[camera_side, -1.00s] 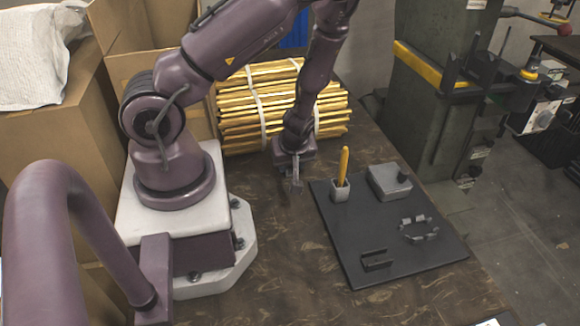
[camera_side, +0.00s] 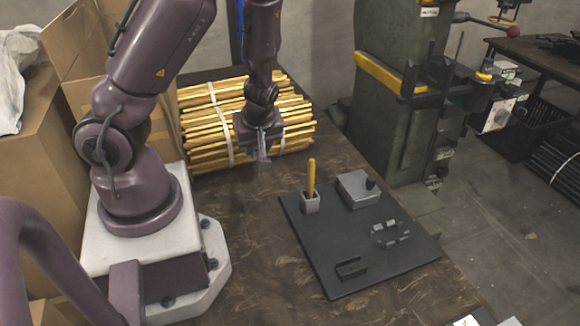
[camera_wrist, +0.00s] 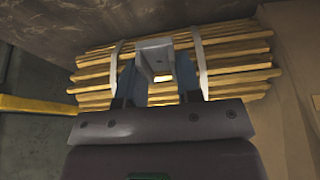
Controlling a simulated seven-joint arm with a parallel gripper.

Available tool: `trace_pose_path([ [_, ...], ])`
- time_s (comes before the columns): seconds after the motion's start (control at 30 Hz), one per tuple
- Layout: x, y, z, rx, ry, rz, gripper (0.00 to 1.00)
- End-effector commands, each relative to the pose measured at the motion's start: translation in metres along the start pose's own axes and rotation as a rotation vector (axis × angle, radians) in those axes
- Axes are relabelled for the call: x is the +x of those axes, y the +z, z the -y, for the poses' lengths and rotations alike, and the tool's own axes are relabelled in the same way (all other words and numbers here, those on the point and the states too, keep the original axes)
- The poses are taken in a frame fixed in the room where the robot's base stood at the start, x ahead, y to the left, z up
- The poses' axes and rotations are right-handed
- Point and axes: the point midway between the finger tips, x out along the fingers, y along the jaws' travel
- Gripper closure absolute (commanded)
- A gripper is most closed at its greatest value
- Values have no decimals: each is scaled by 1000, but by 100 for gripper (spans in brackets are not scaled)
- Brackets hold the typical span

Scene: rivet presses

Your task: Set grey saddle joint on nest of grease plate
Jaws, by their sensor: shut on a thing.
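My gripper (camera_side: 262,152) is shut on the grey saddle joint (camera_side: 263,161), holding it above the table at the back left of the grease plate, clear of the plate. In the wrist view the joint (camera_wrist: 154,55) is a light grey, channel-shaped piece between the two fingers. The dark grease plate (camera_side: 318,240) lies flat on the table. On it, a ring of small grey upright pieces (camera_side: 390,233) stands at the right, and a low dark bracket (camera_side: 351,268) sits near the front. Which of these is the nest, I cannot tell for sure. Both look empty.
A strapped bundle of yellow rods (camera_side: 205,125) lies behind my gripper. Table left of the plate is clear.

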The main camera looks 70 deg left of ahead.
Motion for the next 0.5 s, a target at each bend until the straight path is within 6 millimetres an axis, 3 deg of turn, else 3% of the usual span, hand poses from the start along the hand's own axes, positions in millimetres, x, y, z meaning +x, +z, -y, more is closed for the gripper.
trace_pose_path([
  [0.27,-4,5,0,96,42,3,94],
  [0.5,-45,14,-62,435,192,-2,94],
])
